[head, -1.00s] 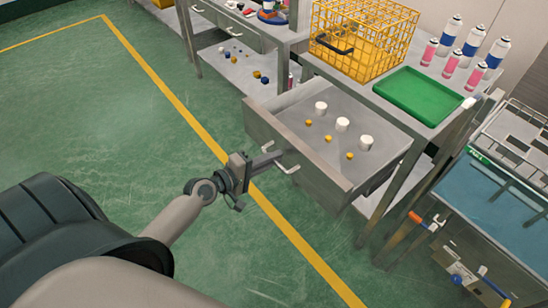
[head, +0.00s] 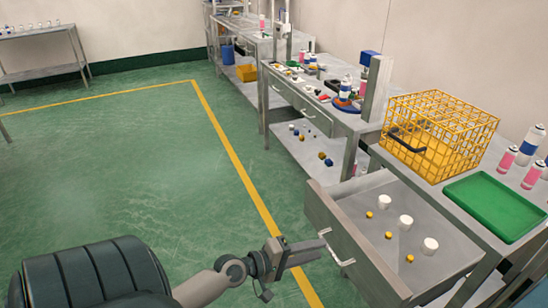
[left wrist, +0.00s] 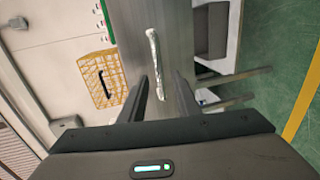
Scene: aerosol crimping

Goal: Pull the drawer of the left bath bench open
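The grey metal drawer (head: 362,258) stands pulled out from the bench (head: 384,158), its inside exposed. It holds three white caps (head: 406,222) and several small yellow pieces (head: 388,235). Its pale bar handle (head: 343,262) is on the front panel, partly hidden by my left gripper (head: 322,248). In the left wrist view the drawer front fills the middle, and the handle (left wrist: 154,62) runs lengthwise with its lower end between the fingers of my left gripper (left wrist: 161,78). The fingers are apart, with a gap on both sides of the handle. My right gripper is not in view.
A yellow wire crate (head: 440,135) and a green tray (head: 495,206) stand on the bench top, with pink and white cans (head: 506,160) behind. Another bench (head: 300,100) with a lower shelf of small parts stands beyond. The green floor (head: 130,170) at left is clear.

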